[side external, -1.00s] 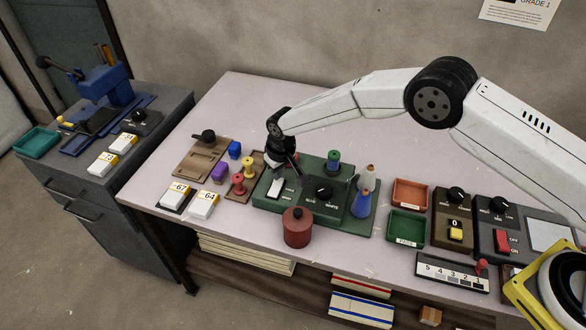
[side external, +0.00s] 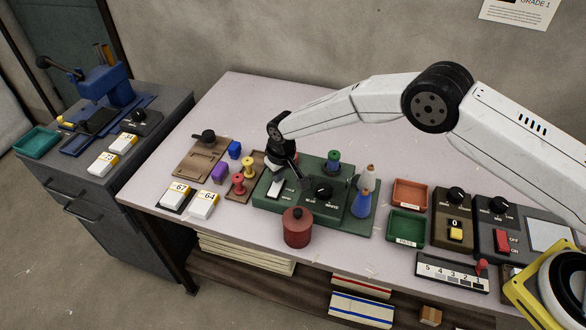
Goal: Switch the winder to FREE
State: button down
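The winder (side external: 273,205) looks to be the green machine at the middle of the table. It carries a black round knob (side external: 323,192) with small labels that are too small to read, and a white rocker or lever (side external: 276,187) at its left. A green spool, a blue cone and a pale cone stand on its right part. My gripper (side external: 292,184) points down over the winder's left rear, close to the white part and left of the knob. Its fingers are small and dark, so I cannot tell whether they are open or whether they touch anything.
A dark red lidded pot (side external: 297,228) stands in front of the winder. Colored spools and blocks (side external: 240,180) lie to its left, with number cards (side external: 204,205). Orange (side external: 410,193) and green (side external: 406,228) trays and a switch box (side external: 502,240) are to its right. The table behind is clear.

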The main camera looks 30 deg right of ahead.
jog(key=shift+f, duration=0.2)
jog(key=shift+r, duration=3.5)
jog(key=shift+s+d+r, duration=0.1)
jog(key=shift+d+r, duration=0.35)
jog(key=s+d+r+m, duration=0.1)
jog(key=s+d+r, duration=0.4)
jog(key=d, duration=0.2)
jog(key=s+d+r+m, duration=0.1)
jog(key=s+d+r, duration=0.4)
jog(key=s+d, duration=0.55)
jog(key=s, duration=0.4)
jog(key=s+d+r+m, duration=0.1)
jog(key=s+d, duration=0.4)
jog(key=s, duration=0.4)
jog(key=shift+d+r+t, duration=0.2)
jog(key=shift+t, duration=0.2)
